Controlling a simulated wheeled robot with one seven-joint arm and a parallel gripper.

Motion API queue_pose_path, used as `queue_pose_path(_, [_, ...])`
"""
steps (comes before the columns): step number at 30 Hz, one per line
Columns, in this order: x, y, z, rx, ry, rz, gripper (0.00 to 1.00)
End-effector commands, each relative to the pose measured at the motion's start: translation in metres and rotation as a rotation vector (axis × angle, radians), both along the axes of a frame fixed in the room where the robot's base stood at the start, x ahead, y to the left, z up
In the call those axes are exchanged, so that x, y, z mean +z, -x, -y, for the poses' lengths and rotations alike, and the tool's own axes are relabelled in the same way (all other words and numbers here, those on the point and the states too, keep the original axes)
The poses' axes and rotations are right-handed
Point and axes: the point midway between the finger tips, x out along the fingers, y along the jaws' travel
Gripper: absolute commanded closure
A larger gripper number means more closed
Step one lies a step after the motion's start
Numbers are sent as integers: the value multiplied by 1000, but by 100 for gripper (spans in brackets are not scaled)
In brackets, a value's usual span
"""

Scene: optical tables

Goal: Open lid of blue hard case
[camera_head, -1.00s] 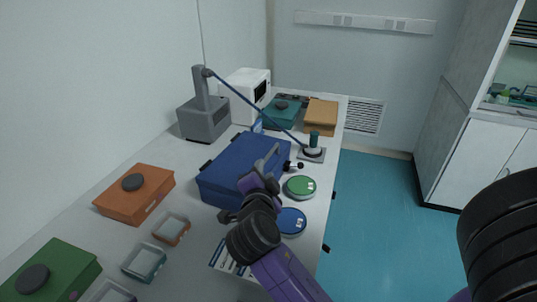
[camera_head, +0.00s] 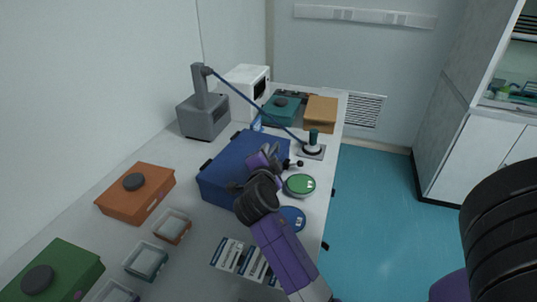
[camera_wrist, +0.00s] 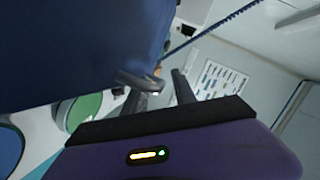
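The blue hard case (camera_head: 228,168) lies on the long bench in the head view, and its lid looks down. Its blue surface (camera_wrist: 70,45) fills the upper left of the wrist view. My gripper (camera_head: 272,156) is at the case's right side, close to the lid's edge. In the wrist view my gripper (camera_wrist: 162,90) shows two dark fingers set apart, with a grey piece at the case's edge by the left finger. I cannot tell whether that piece is the handle or touches the finger. My arm hides part of the case's front and right side.
A green round dish (camera_head: 299,186) and a blue one (camera_head: 292,218) sit right of the case. A small stand (camera_head: 312,150) is behind them. An orange case (camera_head: 136,192) and small trays (camera_head: 147,260) are left and in front. A grey device (camera_head: 203,118) stands behind.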

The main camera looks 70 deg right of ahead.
Motion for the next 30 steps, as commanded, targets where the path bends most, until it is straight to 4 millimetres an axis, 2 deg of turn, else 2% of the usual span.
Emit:
queue_pose_path(3, [0, 0, 0, 0, 0, 0, 67])
queue_pose_path(8, [0, 0, 0, 0, 0, 0, 99])
queue_pose_path(9, [0, 0, 0, 0, 0, 0, 100])
queue_pose_path(30, [-1, 0, 0, 0, 0, -1, 100])
